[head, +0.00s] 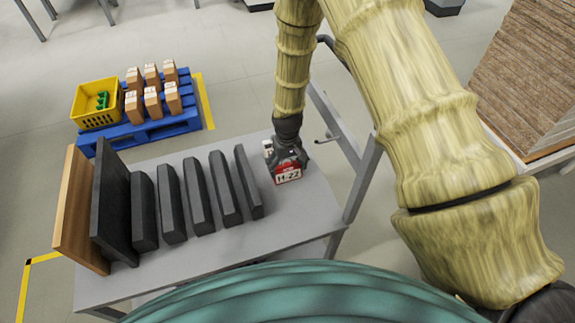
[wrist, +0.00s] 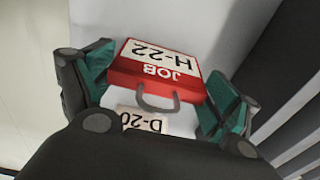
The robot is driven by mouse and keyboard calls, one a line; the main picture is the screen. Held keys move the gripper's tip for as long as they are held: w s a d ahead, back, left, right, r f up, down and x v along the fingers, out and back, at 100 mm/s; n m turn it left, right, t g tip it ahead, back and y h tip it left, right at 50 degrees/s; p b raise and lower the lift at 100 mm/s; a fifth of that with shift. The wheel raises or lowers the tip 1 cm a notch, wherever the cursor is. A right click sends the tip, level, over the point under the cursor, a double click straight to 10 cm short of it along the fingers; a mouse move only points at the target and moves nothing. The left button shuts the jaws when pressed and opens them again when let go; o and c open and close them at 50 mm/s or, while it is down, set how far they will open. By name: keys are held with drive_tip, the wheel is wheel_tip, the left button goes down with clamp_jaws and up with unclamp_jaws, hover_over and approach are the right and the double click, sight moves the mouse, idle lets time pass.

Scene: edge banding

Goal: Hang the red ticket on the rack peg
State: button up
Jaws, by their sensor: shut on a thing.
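The red ticket (head: 288,174), marked JOB H-22, is at the tip of my gripper (head: 287,160) over the right end of the grey table. In the wrist view, the red ticket (wrist: 158,72) lies between the teal-padded fingers of my gripper (wrist: 160,95), which are shut on it. Its grey wire loop points toward the palm. A white ticket marked D-20 (wrist: 140,122) shows beyond the loop; I cannot tell whether it touches the red one. A short peg (head: 326,138) sticks out from the grey frame right of my gripper.
Several dark upright panels (head: 198,195) and a wooden board (head: 75,215) stand on the grey table (head: 190,262) left of my gripper. A blue pallet (head: 160,127) with boxes and a yellow crate (head: 97,115) lies behind. The grey frame (head: 362,180) rises at the table's right edge.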

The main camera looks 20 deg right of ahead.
drive_tip(key=o, duration=0.5)
drive_tip(key=shift+o, duration=0.2)
drive_tip(key=shift+f, duration=0.15)
drive_tip(key=shift+b, duration=0.3)
drive_tip(key=r, duration=0.5)
drive_tip(key=r+b, duration=0.1)
drive_tip(key=r, duration=0.5)
drive_tip(key=shift+w+d, duration=0.1)
drive_tip(key=shift+d, duration=0.1)
drive_tip(key=shift+r, duration=0.1)
